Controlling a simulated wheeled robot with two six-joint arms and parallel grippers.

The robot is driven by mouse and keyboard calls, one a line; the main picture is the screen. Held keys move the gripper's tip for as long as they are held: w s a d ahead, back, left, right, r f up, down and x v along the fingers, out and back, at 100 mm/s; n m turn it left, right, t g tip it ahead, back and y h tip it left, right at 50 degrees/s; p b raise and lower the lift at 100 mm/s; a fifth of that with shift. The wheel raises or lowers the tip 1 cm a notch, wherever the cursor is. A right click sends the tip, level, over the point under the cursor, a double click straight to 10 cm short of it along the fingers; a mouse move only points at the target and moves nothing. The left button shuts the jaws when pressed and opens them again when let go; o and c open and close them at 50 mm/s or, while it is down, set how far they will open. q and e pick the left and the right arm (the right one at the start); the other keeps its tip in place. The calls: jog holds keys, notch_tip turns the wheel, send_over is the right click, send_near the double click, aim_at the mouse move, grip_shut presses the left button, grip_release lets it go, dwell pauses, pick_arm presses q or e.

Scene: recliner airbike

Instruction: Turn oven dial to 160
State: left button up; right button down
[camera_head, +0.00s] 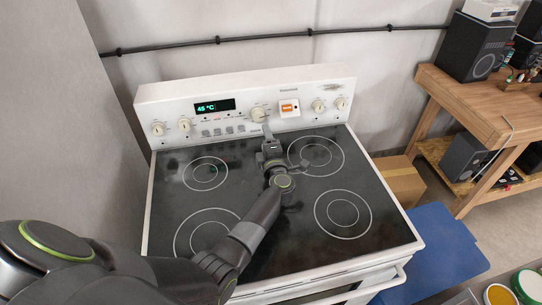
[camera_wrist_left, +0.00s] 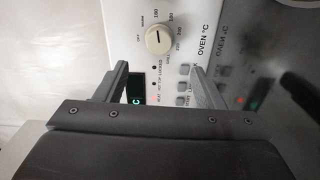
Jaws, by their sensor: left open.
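The oven dial (camera_head: 258,113) is a cream round knob on the white back panel of the stove (camera_head: 218,85), right of a green display (camera_head: 214,106) that seems to read 45 °C. In the left wrist view the dial (camera_wrist_left: 159,40) shows a dark pointer mark and printed numbers around it. My left gripper (camera_head: 266,128) is just in front of and below the dial. Its two fingers (camera_wrist_left: 157,78) are open and apart, with the dial beyond their tips, and nothing is between them. I cannot tell any contact with the dial. My right gripper is not in view.
Other knobs (camera_head: 318,106) sit on both sides of the panel, with an orange switch (camera_head: 290,108) right of the dial. The black cooktop (camera_head: 270,225) is bare under my left arm. A cardboard box (camera_head: 400,183) and wooden bench (camera_head: 475,100) stand to the right.

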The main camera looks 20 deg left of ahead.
pick_arm(q)
jog(key=v, duration=0.7)
jog(key=shift+b, duration=0.35)
jog(key=shift+s+f, duration=0.1)
